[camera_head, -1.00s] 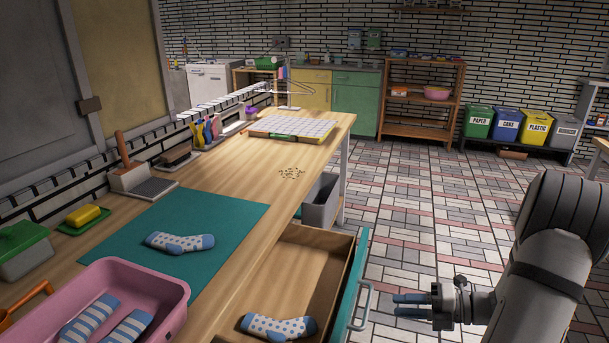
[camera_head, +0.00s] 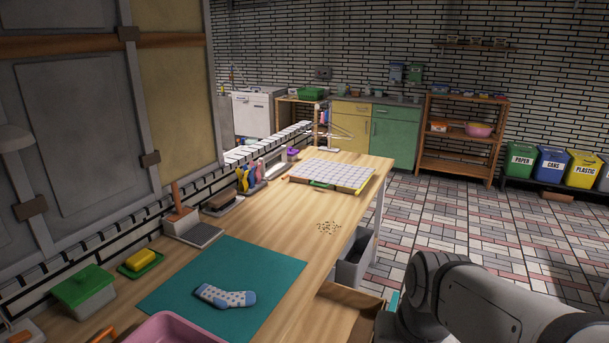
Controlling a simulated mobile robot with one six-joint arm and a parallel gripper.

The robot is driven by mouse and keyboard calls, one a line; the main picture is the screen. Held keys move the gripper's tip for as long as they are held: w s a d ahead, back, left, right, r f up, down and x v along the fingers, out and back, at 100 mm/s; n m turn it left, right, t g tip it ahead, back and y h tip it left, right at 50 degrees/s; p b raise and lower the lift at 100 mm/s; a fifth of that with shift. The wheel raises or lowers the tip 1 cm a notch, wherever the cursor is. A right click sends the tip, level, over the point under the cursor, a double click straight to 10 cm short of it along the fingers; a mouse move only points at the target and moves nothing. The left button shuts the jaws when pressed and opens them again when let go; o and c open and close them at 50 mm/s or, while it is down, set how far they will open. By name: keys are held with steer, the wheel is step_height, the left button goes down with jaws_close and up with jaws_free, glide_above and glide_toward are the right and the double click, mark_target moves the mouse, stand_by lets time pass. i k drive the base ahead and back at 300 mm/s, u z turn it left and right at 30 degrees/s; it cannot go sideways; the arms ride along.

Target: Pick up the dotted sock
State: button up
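A dotted sock (camera_head: 225,296), pale with blue dots and blue heel and toe, lies flat on the teal mat (camera_head: 262,262) on the wooden table. My gripper is out of view. My arm (camera_head: 465,300) shows at the lower right, bent downward beside the table's right side, to the right of the sock. The open drawer (camera_head: 352,293) shows only its far corner at the bottom edge. The second dotted sock, which lay in that drawer earlier, is out of view.
A pink tub (camera_head: 172,328) stands at the mat's near edge. A green-lidded box (camera_head: 85,290), a yellow sponge (camera_head: 140,259) on a green dish and a dustpan (camera_head: 198,234) line the left side. A grey bin (camera_head: 355,262) is beside the table. The table beyond the mat is mostly clear.

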mark_target(221, 299)
steer(key=u, duration=0.5)
steer(key=k, duration=1.1)
steer(key=z, duration=0.3)
steer(key=i, duration=1)
steer(key=z, duration=0.05)
steer(key=k, duration=0.4)
steer(key=z, duration=0.05)
